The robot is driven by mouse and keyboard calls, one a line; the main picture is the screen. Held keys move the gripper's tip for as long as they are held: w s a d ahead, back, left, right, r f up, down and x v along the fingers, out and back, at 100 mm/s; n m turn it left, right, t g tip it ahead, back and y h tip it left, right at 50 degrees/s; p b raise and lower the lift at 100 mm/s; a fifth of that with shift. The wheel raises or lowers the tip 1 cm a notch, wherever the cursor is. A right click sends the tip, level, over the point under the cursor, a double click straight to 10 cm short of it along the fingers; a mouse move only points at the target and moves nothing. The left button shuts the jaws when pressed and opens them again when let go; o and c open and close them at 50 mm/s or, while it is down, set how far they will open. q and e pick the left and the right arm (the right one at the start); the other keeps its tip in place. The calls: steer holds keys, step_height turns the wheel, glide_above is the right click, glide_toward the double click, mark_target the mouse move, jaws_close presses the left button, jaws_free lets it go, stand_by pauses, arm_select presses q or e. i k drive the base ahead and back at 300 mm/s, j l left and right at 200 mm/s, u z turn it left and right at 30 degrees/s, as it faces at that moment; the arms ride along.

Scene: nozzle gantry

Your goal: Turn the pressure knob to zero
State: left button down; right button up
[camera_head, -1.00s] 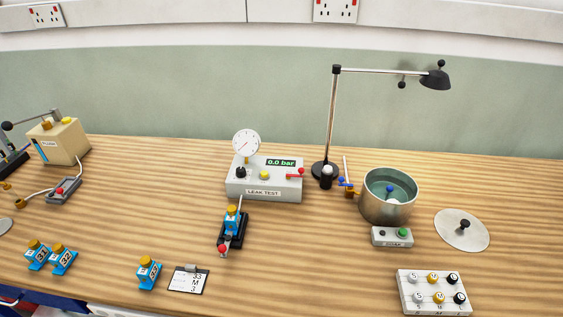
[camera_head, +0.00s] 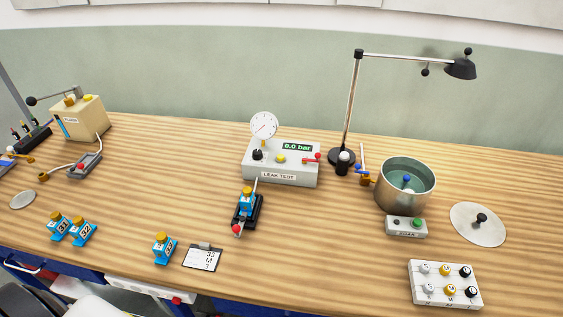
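The LEAK TEST box (camera_head: 282,177) stands on the bench near the middle. It carries a black knob (camera_head: 257,155) at its left, below a round white dial gauge (camera_head: 264,125). A yellow button (camera_head: 280,159) and a red lever (camera_head: 311,160) are also on it. Its green display (camera_head: 297,147) reads 0.0 bar. The knob's pointer setting is too small to tell. A blue valve with a yellow cap (camera_head: 247,201) sits in a dark fixture in front of the box. Neither of my grippers is in view.
A metal pot (camera_head: 404,187) and lamp (camera_head: 350,110) stand to the right of the box. Blue pieces (camera_head: 163,249) and a clipboard (camera_head: 202,258) lie at the front left. A tray of knobs (camera_head: 444,285) is at the front right. Bench around the box's left is clear.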

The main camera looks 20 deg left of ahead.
mark_target(257, 154)
steer(key=k+u, duration=0.4)
steer(key=k+j+u, duration=0.15)
steer(key=u, duration=0.25)
steer(key=k+j+u, duration=0.25)
steer(key=k+u, duration=0.15)
